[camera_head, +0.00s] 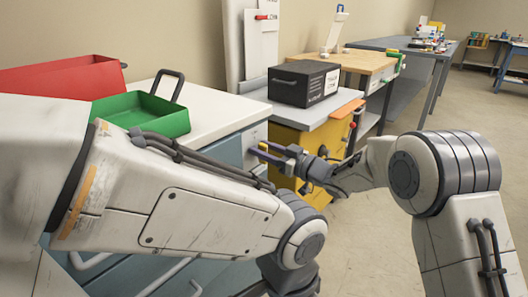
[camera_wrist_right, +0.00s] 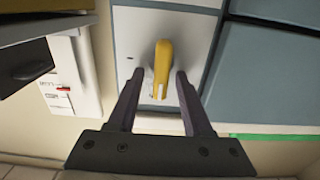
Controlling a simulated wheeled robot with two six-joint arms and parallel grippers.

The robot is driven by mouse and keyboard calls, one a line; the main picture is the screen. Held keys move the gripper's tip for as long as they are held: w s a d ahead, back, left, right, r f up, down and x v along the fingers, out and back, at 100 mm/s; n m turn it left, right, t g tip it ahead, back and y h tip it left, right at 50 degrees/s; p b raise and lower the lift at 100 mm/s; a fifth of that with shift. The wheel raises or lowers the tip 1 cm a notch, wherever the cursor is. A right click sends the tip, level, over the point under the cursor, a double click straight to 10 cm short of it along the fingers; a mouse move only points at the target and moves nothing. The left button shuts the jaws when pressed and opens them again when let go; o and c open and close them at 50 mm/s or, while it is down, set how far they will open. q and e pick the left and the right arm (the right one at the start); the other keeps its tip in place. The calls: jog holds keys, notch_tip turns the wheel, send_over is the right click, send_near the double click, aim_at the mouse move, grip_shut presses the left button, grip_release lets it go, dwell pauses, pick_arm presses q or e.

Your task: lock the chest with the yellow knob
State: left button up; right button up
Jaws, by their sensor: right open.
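The chest (camera_head: 228,152) has blue drawer fronts, a white top and a pale panel on its right side. In the right wrist view, the yellow knob (camera_wrist_right: 162,62) is on that panel (camera_wrist_right: 200,48), its long side upright in the picture. My right gripper (camera_head: 264,152) is open in front of the panel in the head view. In the right wrist view, its fingertips (camera_wrist_right: 159,76) are on either side of the knob, with gaps visible; contact cannot be seen. The knob is not clearly visible in the head view. My left arm crosses the foreground; its gripper is not visible.
A green tray (camera_head: 170,117) and a red bin (camera_head: 60,80) stand on the chest's top. A yellow cabinet (camera_head: 290,140) with a black box (camera_head: 304,83) on it stands close beside my right gripper. Open floor (camera_head: 350,240) lies to the right.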

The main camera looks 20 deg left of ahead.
grip_shut()
jog(key=shift+p, duration=0.45)
jog(key=shift+m, duration=0.3)
jog(key=shift+m+p, duration=0.3)
jog(key=shift+p, duration=0.65)
jog(key=m+p, duration=0.2)
jog(key=p, duration=0.1)
jog(key=m+p, duration=0.3)
jog(key=p, duration=0.1)
jog(key=m+p, duration=0.2)
jog(key=p, duration=0.1)
jog(key=shift+w+d+f, duration=0.15)
jog(key=shift+w+f, duration=0.05)
jog(key=shift+w, duration=0.2)
jog(key=m+p, duration=0.3)
jog(key=m, duration=0.1)
jog(key=shift+w+f+m+p, duration=0.1)
jog(key=shift+f+m+p, duration=0.25)
jog(key=shift+m+p, duration=0.05)
jog(key=shift+f+m+p, duration=0.25)
jog(key=shift+m+p, duration=0.25)
jog(key=shift+m, duration=0.75)
jog(key=shift+f+m+p, duration=0.25)
jog(key=shift+m+p, duration=0.2)
jog(key=shift+m, duration=0.8)
